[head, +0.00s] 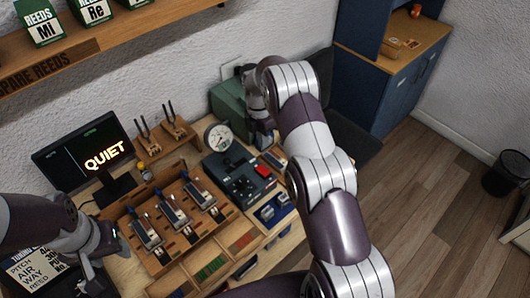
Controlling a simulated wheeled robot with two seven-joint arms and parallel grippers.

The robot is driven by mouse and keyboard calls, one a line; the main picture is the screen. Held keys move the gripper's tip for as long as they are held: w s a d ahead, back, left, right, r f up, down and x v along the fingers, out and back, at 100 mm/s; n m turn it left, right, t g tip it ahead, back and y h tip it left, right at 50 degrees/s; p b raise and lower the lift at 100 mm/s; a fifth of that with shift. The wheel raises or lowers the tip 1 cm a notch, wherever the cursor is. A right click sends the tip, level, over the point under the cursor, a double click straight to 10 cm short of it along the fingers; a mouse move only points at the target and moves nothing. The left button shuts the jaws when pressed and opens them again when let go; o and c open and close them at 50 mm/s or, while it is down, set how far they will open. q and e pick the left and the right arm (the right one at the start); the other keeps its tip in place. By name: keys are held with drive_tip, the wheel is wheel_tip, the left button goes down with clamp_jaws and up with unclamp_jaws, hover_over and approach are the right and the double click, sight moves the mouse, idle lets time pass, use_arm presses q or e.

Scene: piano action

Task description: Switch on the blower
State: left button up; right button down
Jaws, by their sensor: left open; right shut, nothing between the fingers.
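A green box-shaped machine (227,104), which looks like the blower, stands against the wall at the back of the bench. My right arm partly covers it, and I cannot make out a switch on it. My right gripper (264,136) points down at the machine's right front side, shut and empty; whether it touches is hard to tell. A dark control unit (238,176) with a red part sits just in front, below a round gauge (217,137). A monitor (84,151) reads "QUIET". My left gripper (108,262) is open and empty at the lower left.
A wooden rack (166,238) with several metal reed pieces fills the bench middle. A shelf (130,32) with reed boxes hangs above.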

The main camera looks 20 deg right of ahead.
drive_tip(key=b, duration=0.8)
hover_over(266, 173)
drive_tip(key=w, duration=0.1)
drive_tip(key=f, duration=0.7)
drive_tip(key=shift+w+a+f, duration=0.1)
drive_tip(key=shift+a+f, duration=0.1)
drive_tip(key=f+p, duration=0.3)
drive_tip(key=shift+s+d+f+p, duration=0.15)
drive_tip(key=shift+s+f+p, duration=0.15)
drive_tip(key=shift+s+f, duration=0.1)
drive_tip(key=shift+f, duration=0.75)
use_arm(q)
drive_tip(key=f, duration=0.5)
drive_tip(key=shift+s+a+f, duration=0.1)
drive_tip(key=shift+a+f, duration=0.1)
drive_tip(key=shift+f, duration=0.2)
use_arm(e)
drive_tip(key=shift+s+f+t, duration=0.1)
drive_tip(key=shift+f+t, duration=0.15)
drive_tip(key=shift+t, duration=0.05)
use_arm(q)
drive_tip(key=shift+s+f, duration=0.1)
drive_tip(key=shift+f, duration=0.05)
use_arm(e)
drive_tip(key=shift+r, duration=0.1)
use_arm(q)
drive_tip(key=shift+f, duration=0.1)
